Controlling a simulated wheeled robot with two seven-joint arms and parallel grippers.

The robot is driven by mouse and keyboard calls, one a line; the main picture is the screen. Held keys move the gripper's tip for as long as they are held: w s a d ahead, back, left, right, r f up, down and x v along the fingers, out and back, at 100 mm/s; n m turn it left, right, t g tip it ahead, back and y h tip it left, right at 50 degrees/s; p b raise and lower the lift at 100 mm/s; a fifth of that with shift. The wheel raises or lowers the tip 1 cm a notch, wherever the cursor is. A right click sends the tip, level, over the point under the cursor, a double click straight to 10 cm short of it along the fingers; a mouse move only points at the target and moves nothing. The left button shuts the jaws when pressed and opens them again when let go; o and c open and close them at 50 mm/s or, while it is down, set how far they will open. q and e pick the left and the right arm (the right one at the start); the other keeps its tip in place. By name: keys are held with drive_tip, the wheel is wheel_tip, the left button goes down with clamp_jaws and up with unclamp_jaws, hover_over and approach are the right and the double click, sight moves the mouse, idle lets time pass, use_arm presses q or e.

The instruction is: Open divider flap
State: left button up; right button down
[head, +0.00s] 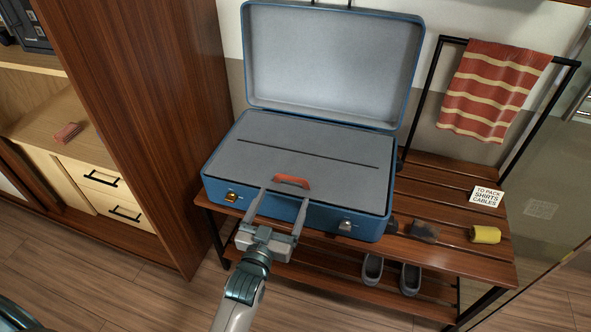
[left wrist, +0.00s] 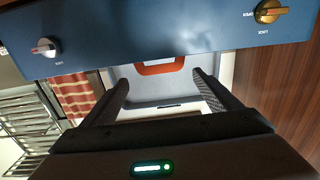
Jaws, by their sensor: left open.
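A blue suitcase (head: 270,213) stands on the slatted wooden rack with its lid (head: 335,60) raised. A grey divider flap (head: 330,140) lies flat across the lower shell, with a dark slit across it. An orange-red pull handle (head: 292,181) sits at its front edge; it also shows in the left wrist view (left wrist: 160,67). My left gripper (head: 286,196) is open at the suitcase's front edge, its two fingers on either side of the handle and apart from each other. In the left wrist view the fingers (left wrist: 160,78) have nothing between them. My right gripper is not in view.
Two front latches, one brass (head: 232,196) and one silver (head: 346,226), flank the gripper. On the rack (head: 440,180) are a card (head: 487,196), a yellow roll (head: 485,234) and a dark item (head: 424,231). A striped towel (head: 492,90) hangs behind. A wooden cabinet side (head: 150,120) closes off the left.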

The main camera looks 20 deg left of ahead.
sight(292, 177)
use_arm(q)
drive_tip(key=w, duration=1.1)
drive_tip(key=shift+w+b, duration=0.15)
drive_tip(key=shift+b, duration=0.15)
drive_tip(key=shift+w, duration=0.75)
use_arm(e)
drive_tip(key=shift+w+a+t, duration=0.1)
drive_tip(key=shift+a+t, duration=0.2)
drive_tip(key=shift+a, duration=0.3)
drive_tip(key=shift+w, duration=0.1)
